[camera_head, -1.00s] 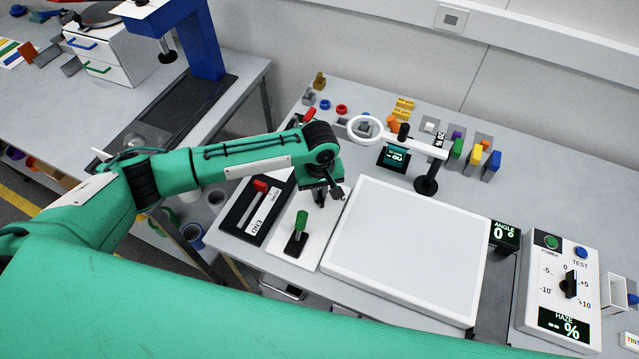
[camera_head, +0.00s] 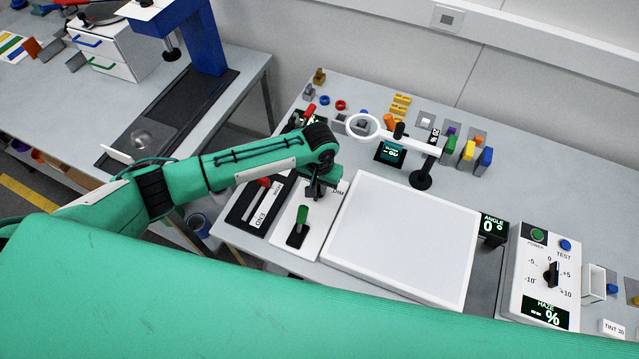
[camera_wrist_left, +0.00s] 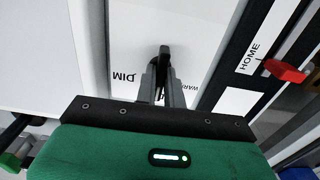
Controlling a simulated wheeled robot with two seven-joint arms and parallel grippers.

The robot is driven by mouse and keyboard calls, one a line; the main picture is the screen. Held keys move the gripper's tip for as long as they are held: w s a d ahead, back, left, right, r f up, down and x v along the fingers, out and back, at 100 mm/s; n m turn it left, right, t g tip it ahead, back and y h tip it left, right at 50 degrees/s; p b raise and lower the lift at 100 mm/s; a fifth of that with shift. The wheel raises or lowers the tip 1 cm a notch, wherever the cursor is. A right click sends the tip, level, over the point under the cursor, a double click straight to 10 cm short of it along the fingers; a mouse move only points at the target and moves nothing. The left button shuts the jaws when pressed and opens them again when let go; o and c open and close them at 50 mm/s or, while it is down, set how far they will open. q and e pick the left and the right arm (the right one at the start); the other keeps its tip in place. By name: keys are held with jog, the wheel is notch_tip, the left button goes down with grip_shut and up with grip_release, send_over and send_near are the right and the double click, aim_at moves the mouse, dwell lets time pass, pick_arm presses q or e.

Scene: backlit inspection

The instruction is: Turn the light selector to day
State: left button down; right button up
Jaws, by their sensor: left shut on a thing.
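The light selector is on a white panel (camera_head: 283,242) to the left of the big light plate; the wrist view shows the panel (camera_wrist_left: 205,25) with a "DIM" label and a partly covered "WAR..." label. My left gripper (camera_head: 320,192) is low over the panel's far end, pointing down. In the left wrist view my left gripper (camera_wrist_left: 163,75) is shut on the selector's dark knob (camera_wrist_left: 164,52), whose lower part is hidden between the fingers. No "day" label is readable. My right gripper is not in view.
A green-handled lever (camera_head: 302,218) stands nearer on the same panel. A slider box with a red handle (camera_head: 263,183) lies to the left. The white light plate (camera_head: 402,240) is close on the right. A magnifier stand (camera_head: 421,180) rises behind it.

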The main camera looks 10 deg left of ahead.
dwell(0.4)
pick_arm(q)
jog(key=c, duration=1.5)
grip_release()
jog(key=shift+r, duration=0.1)
notch_tip(320, 180, up, 14)
jog(key=b, duration=0.3)
jog(key=shift+f+b, duration=0.2)
jog(key=shift+b, duration=0.1)
jog(key=shift+f, duration=0.1)
